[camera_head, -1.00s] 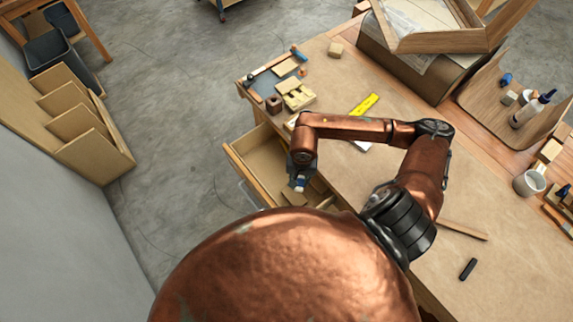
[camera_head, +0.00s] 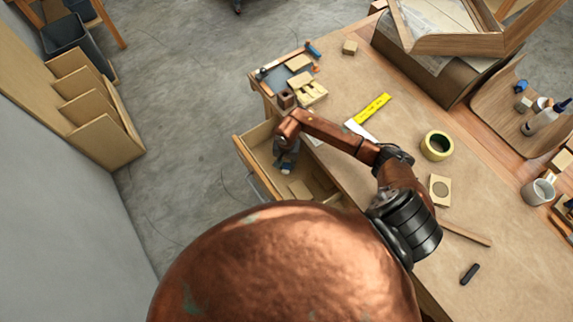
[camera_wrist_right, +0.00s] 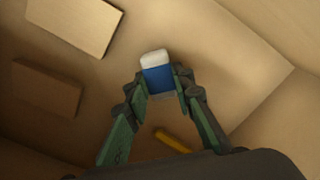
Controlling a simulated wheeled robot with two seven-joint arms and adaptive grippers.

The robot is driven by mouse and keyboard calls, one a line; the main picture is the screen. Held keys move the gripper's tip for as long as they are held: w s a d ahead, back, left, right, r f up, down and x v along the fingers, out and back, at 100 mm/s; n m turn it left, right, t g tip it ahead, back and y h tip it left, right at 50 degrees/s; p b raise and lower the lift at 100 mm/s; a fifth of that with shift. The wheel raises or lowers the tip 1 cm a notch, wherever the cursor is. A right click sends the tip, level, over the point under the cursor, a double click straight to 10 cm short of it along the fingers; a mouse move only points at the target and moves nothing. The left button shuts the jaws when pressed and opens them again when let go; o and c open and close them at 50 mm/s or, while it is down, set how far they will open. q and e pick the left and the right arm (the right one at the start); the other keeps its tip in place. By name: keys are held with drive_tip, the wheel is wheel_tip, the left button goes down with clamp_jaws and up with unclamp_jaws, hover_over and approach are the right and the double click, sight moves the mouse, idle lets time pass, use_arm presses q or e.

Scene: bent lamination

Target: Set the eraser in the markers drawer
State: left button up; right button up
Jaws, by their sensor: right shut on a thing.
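The eraser (camera_wrist_right: 157,74), white-ended with a blue sleeve, is held between the fingertips of my right gripper (camera_wrist_right: 160,90) in the right wrist view. In the head view my right gripper (camera_head: 286,164) hangs down inside the open drawer (camera_head: 246,158) at the table's left side, with the eraser only a small patch at its tip. The wrist view shows the drawer's bare floor and walls around the eraser; whether the eraser touches the floor I cannot tell. A yellow stick (camera_wrist_right: 172,140) lies in the drawer below the fingers. My left gripper is not in view.
Two flat wooden blocks (camera_wrist_right: 72,24) lie in the drawer. On the table are a tape roll (camera_head: 437,146), a yellow-and-white square (camera_head: 370,109), a black piece (camera_head: 470,274) and a mug (camera_head: 538,191). A wooden file rack (camera_head: 105,125) stands on the floor at left.

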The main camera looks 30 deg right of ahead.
sight(286, 166)
drive_tip(key=shift+f, duration=0.3)
drive_tip(key=shift+f, duration=0.15)
drive_tip(key=o, duration=1)
drive_tip(key=shift+r, duration=6.15)
